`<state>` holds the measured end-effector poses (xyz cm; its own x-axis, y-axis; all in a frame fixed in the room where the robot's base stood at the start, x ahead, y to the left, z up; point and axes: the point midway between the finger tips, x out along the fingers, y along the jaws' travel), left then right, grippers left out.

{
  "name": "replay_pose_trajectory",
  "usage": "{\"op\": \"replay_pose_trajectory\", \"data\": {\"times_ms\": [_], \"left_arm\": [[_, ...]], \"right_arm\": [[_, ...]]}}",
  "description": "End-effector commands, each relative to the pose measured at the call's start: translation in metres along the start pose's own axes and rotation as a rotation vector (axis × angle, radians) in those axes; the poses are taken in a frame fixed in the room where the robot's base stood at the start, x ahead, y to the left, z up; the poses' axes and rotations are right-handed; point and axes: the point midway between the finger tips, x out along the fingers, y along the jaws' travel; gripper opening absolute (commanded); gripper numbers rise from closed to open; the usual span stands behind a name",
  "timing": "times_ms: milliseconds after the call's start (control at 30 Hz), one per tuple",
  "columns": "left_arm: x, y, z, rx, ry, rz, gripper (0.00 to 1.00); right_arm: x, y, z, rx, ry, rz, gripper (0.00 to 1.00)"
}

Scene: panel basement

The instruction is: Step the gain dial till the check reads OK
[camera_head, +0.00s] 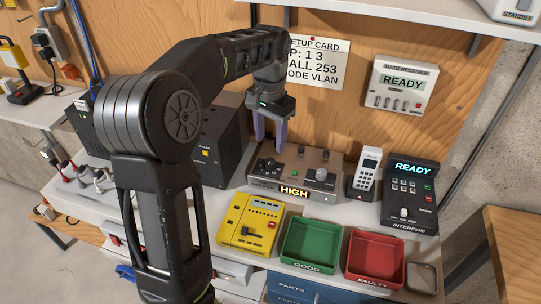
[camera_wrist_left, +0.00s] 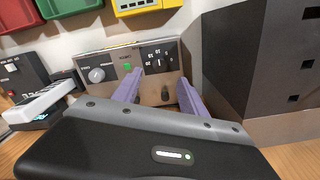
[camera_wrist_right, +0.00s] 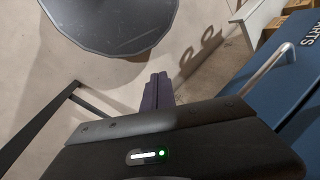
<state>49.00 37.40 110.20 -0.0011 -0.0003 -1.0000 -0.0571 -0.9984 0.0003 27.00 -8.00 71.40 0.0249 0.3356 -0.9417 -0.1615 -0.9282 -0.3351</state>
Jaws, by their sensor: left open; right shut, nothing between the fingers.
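A tan instrument box (camera_head: 262,184) stands on the bench, and its lit front display (camera_head: 293,191) reads HIGH. In the left wrist view its panel shows a numbered dark scale (camera_wrist_left: 156,57), a black knob or lever (camera_wrist_left: 166,94), a green button (camera_wrist_left: 127,66) and a round grey knob (camera_wrist_left: 97,75). The small labels are too blurred to tell which is the gain dial. My left gripper (camera_head: 270,142) is open above the box's left part, its fingers either side of the scale; contact cannot be told. My right gripper (camera_wrist_right: 158,80) is shut and empty, away from the box.
A yellow device (camera_head: 249,222), green GOOD tray (camera_head: 311,268) and red FAULTY tray (camera_head: 376,282) stand in front. A handset (camera_head: 366,172) and intercom (camera_head: 410,190) are at right. A dark cabinet (camera_head: 222,143) stands close left of the box. The wall receiver (camera_head: 401,88) reads READY.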

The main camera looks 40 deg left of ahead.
Motion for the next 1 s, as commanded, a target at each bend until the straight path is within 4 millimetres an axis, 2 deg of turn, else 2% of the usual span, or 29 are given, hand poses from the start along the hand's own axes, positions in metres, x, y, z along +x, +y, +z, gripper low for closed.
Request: {"op": "replay_pose_trajectory", "data": {"times_ms": [500,833,1000], "left_arm": [[0.067,0.0,0.0,-0.002,-0.002,0.001,0.5],[0.073,0.0,0.0,-0.001,0.001,0.0,0.5],[0.072,0.0,0.0,-0.001,0.001,0.0,0.37]], "right_arm": [[-0.013,-0.003,0.0,0.002,-0.005,0.004,0.0],[-0.013,-0.003,0.0,0.002,-0.005,0.005,0.0],[-0.013,-0.003,0.0,0.002,-0.005,0.005,0.0]]}}
